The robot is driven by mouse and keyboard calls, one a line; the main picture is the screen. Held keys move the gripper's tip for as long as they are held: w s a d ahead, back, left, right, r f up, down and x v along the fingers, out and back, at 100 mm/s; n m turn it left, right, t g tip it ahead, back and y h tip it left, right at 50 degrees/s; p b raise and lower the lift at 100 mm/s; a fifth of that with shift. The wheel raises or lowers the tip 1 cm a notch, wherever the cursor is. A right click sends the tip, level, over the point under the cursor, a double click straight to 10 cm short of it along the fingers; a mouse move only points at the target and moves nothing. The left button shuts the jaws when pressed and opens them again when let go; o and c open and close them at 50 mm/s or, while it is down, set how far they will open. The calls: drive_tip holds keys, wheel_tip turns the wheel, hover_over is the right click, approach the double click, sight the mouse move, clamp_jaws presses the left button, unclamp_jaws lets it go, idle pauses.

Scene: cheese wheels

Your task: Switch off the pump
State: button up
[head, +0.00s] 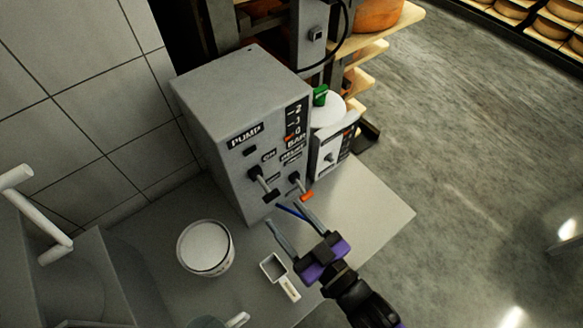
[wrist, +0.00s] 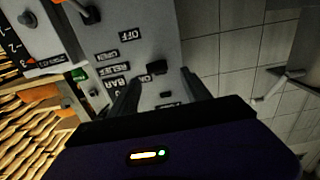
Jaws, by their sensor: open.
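The pump box (head: 240,115) is a grey cabinet marked PUMP, standing on the counter against the tiled wall. Its front has a black lever switch (head: 262,184) below an ON label. In the wrist view, which shows the panel upside down, the black switch (wrist: 156,67) is near an OFF label (wrist: 130,36). I cannot tell for sure which position it is in. My gripper (head: 284,213) is open and empty, just in front of the panel's lower part. In the wrist view its fingers are spread on either side of the switch, with no clear contact.
An orange-tipped relief lever (head: 305,194) and a bar scale (head: 296,118) are right of the switch. A smaller device (head: 334,146) stands beside the box. A white tub (head: 205,247) and a small square scoop (head: 275,268) are on the counter (head: 375,205). Cheese shelves are behind.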

sight(271, 194)
drive_tip(key=x, duration=0.2)
drive_tip(key=p+x, duration=0.1)
drive_tip(key=x, duration=0.4)
drive_tip(key=shift+w+f+p, duration=0.3)
drive_tip(key=shift+f, duration=0.05)
